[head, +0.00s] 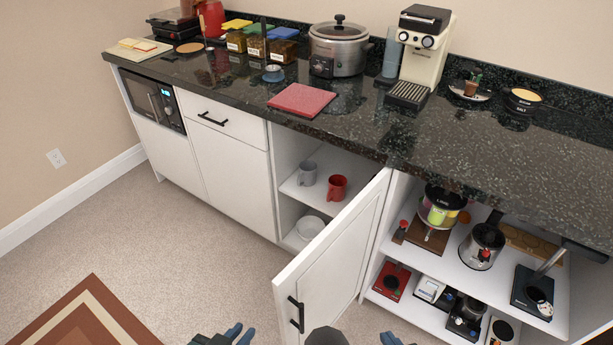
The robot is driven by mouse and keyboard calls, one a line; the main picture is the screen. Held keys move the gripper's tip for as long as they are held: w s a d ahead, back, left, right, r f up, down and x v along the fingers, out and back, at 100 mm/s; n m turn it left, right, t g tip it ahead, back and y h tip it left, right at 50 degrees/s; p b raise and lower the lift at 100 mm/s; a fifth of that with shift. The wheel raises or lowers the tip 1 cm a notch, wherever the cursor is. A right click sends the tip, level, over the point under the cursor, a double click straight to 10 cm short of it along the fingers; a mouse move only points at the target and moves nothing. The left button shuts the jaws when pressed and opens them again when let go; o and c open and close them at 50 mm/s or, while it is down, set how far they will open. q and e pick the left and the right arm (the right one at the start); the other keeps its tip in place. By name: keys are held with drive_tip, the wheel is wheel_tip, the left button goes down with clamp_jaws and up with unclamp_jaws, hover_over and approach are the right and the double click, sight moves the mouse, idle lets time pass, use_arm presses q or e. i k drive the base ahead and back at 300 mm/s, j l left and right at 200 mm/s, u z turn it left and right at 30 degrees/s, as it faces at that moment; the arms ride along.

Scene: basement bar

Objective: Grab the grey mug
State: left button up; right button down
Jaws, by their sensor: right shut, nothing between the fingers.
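The grey mug (307,174) stands upright on the upper shelf inside the open cabinet below the counter. A red mug (337,188) stands close to its right. My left gripper (240,334) shows at the bottom edge with its two blue fingertips apart, far below and in front of the mug. My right gripper (391,339) is only partly in view at the bottom edge, right of the cabinet door, shut and empty. Neither gripper touches a mug.
The white cabinet door (338,262) stands open to the right of the mugs, jutting toward me. White bowls (310,227) sit on the lower shelf. Open shelves with appliances lie right of the door. The dark countertop (352,125) overhangs above. Carpet left of the door is clear.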

sight(306, 178)
drive_tip(key=j+u, duration=0.15)
drive_tip(key=u, duration=0.3)
drive_tip(key=j+u, duration=0.1)
drive_tip(key=u, duration=0.4)
drive_tip(key=i+j+u, duration=0.1)
drive_tip(key=u, duration=0.8)
drive_tip(key=i+j+u, duration=0.1)
drive_tip(key=u, duration=0.35)
drive_tip(key=i+z, duration=0.35)
drive_tip(key=i+j+z, duration=0.1)
drive_tip(key=i+z, duration=0.25)
drive_tip(key=i, duration=0.15)
drive_tip(key=i+l+z, duration=0.15)
drive_tip(key=i+z, duration=0.3)
drive_tip(key=i+l+z, duration=0.1)
drive_tip(key=i+z, duration=0.15)
drive_tip(key=z, duration=0.15)
drive_tip(key=i+j+z, duration=0.1)
drive_tip(key=i+z, duration=0.5)
drive_tip(key=z, duration=0.35)
drive_tip(key=i+z, duration=0.15)
drive_tip(key=z, duration=0.35)
drive_tip(key=i+j+z, duration=0.15)
drive_tip(key=z, duration=0.35)
drive_tip(key=i+j+z, duration=0.1)
drive_tip(key=z, duration=1.4)
